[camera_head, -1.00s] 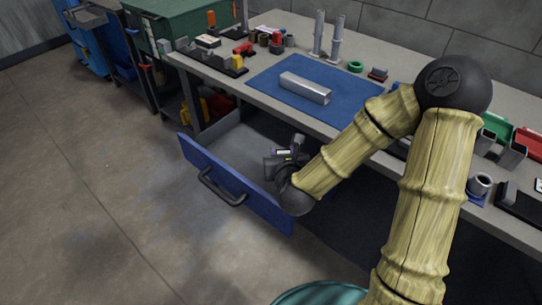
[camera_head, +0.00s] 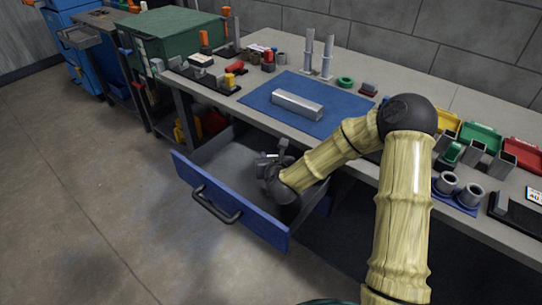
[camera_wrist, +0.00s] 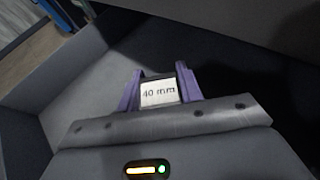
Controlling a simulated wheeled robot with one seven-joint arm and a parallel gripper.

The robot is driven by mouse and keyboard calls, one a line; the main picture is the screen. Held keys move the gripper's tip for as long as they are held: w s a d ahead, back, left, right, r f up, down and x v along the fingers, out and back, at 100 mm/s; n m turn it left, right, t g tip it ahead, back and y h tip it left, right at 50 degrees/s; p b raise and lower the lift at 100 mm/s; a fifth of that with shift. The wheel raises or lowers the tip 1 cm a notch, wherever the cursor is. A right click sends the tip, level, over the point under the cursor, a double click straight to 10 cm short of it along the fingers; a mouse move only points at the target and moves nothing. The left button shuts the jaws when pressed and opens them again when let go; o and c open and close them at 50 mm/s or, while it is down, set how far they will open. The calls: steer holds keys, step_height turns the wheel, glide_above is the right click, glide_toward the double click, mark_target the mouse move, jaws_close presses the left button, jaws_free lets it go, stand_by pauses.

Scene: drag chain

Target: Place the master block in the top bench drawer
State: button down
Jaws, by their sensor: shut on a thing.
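The top bench drawer (camera_head: 212,160) is pulled open below the bench top, with a blue front and a dark bar handle. My gripper (camera_head: 272,158) reaches down into the drawer's opening near its right side. In the wrist view my gripper (camera_wrist: 160,92) has its purple fingers shut on the master block (camera_wrist: 159,92), a small block with a "40 mm" label. The grey drawer floor (camera_wrist: 85,92) shows beyond it. In the head view the block is too small to make out clearly. I cannot tell whether the block touches the drawer floor.
On the bench top (camera_head: 385,91) a metal bar (camera_head: 297,105) lies on a blue mat (camera_head: 262,98). Coloured bins (camera_head: 480,138) and grey cylinders (camera_head: 446,183) stand at the right. A green case (camera_head: 175,38) is at the left. The floor before the drawer is clear.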

mark_target(271, 155)
steer(key=shift+f+x, duration=0.2)
steer(key=shift+x, duration=0.75)
steer(key=shift+f+x, duration=0.2)
steer(key=shift+x, duration=0.7)
steer(key=shift+s, duration=0.15)
steer(key=shift+f, duration=0.1)
steer(key=shift+f+b, duration=0.1)
steer(key=shift+b, duration=0.3)
steer(key=c, duration=0.9)
jaws_free()
